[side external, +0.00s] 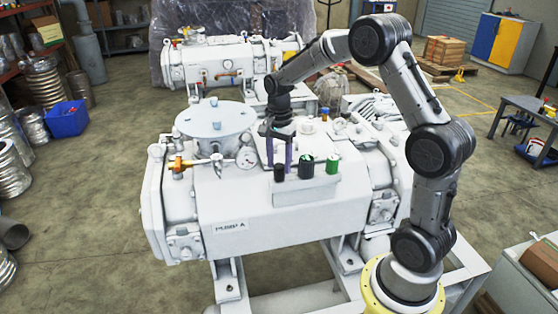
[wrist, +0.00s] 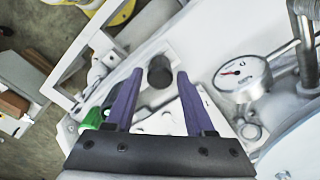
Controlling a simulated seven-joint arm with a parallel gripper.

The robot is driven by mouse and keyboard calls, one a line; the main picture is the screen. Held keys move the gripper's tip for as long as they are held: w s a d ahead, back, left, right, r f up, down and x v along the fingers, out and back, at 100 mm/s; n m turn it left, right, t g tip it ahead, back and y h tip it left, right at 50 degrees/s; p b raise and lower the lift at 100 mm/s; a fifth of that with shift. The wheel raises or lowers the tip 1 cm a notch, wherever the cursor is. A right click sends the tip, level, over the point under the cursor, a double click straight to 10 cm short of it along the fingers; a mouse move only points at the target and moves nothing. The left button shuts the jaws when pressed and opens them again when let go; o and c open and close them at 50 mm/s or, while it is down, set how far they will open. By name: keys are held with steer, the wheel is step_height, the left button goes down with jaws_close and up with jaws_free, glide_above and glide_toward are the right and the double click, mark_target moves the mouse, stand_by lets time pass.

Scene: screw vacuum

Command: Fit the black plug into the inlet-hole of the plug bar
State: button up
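My gripper (side external: 279,150) points down over the pump, its two purple fingers spread apart. A small black plug (side external: 279,173) stands at the left end of the white plug bar (side external: 308,192), just below the fingertips. In the wrist view, my gripper (wrist: 160,74) is open, and the black plug (wrist: 160,74) appears between the fingertips with a gap on each side. I cannot tell whether the tips reach down to its height. A dark cylinder (side external: 306,167) and a green one (side external: 332,164) stand to the right on the bar. I cannot make out the inlet-hole.
The gauge (wrist: 240,75) is right of the fingers in the wrist view. A round flange (side external: 215,118) stands behind. A green part (wrist: 94,118) shows beside the left finger.

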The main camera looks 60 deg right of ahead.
mark_target(279, 165)
steer(key=shift+o, duration=0.6)
step_height(279, 165, up, 12)
steer(key=s+a+r+n+t, duration=0.1)
steer(key=s+a+r+n, duration=0.3)
steer(key=s+a+r, duration=0.1)
steer(key=s+a+f+n+t, duration=0.2)
steer(key=s+a+n, duration=0.3)
steer(key=s+n, duration=0.2)
steer(key=s+a+f+n+t, duration=0.2)
steer(key=s+a+n, duration=0.3)
steer(key=s, duration=0.5)
steer(key=shift+s+f+n+t, duration=0.2)
steer(key=shift+s+n+t, duration=0.15)
steer(key=shift+n, duration=0.65)
